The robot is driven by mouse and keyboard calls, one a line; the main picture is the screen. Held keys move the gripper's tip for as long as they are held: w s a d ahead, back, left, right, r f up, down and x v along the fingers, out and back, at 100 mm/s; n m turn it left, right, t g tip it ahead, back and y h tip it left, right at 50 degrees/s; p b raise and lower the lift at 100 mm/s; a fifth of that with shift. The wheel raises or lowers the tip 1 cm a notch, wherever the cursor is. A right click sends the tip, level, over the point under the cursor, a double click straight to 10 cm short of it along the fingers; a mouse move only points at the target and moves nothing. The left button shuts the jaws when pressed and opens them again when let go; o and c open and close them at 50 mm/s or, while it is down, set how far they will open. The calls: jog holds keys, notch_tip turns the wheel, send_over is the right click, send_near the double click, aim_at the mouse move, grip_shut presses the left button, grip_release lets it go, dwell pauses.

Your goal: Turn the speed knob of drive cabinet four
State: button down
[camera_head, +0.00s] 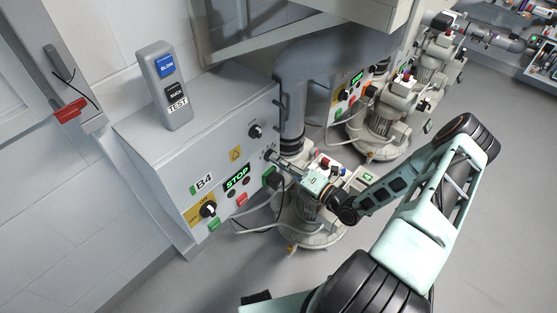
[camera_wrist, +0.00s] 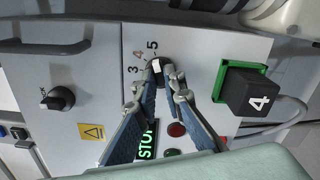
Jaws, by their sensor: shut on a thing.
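Drive cabinet four is the light grey box marked B4 (camera_head: 180,160) in the head view, and its front panel (camera_wrist: 110,25) fills much of the wrist view. The speed knob (camera_wrist: 154,68) is small and dark with a white mark, beside the printed numbers 3, 4 and 5. My gripper (camera_wrist: 158,82) reaches the panel from below in the wrist view, with its fingertips closed around the knob. The fingers hide part of it, and I cannot tell exactly which number the mark faces. In the head view my gripper (camera_head: 279,160) meets the panel's right side.
A green STOP display (camera_head: 237,177) and a yellow-plated switch (camera_head: 208,210) sit lower on the panel. Another black knob (camera_wrist: 58,99) and a yellow warning label (camera_wrist: 91,132) are nearby. A black block marked 4 (camera_wrist: 250,92) juts out beside my gripper. A blower (camera_head: 315,228) stands close by.

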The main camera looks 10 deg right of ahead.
dwell(0.4)
jog(key=c, duration=2)
grip_release()
jog(key=v, duration=1.2)
